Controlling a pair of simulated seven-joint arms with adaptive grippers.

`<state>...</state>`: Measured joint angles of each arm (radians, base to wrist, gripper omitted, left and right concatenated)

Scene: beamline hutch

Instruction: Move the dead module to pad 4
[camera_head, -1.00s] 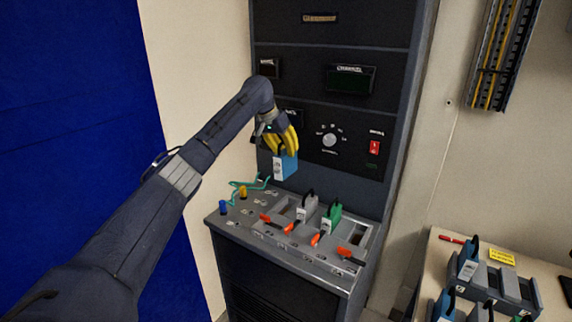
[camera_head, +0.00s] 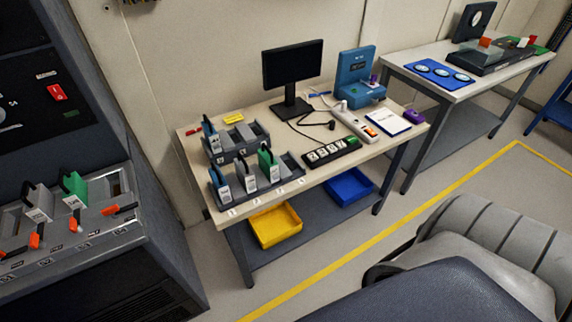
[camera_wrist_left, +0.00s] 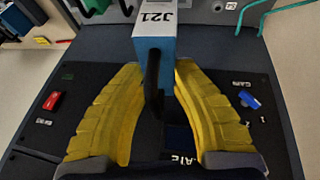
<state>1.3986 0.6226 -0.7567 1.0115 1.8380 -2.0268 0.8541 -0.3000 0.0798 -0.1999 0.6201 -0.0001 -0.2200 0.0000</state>
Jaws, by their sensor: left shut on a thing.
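In the left wrist view, my left gripper (camera_wrist_left: 158,72) has its yellow fingers closed around the black handle of a blue module (camera_wrist_left: 153,48). The gripper and this module are outside the head view now. In the head view, the bench (camera_head: 342,173) carries a front rack (camera_head: 291,167) with blue, grey and green modules. Small white labels (camera_head: 254,201) lie along the bench edge before it; their numbers are too small to read. My right gripper is not in view.
The cabinet console (camera_head: 98,232) with grey and green modules and orange levers stands left. A second rack (camera_head: 257,135) is behind the front one. A monitor (camera_head: 292,64), a power strip (camera_head: 352,122) and a blue device (camera_head: 357,74) crowd the bench. Yellow and blue bins (camera_head: 276,226) sit below.

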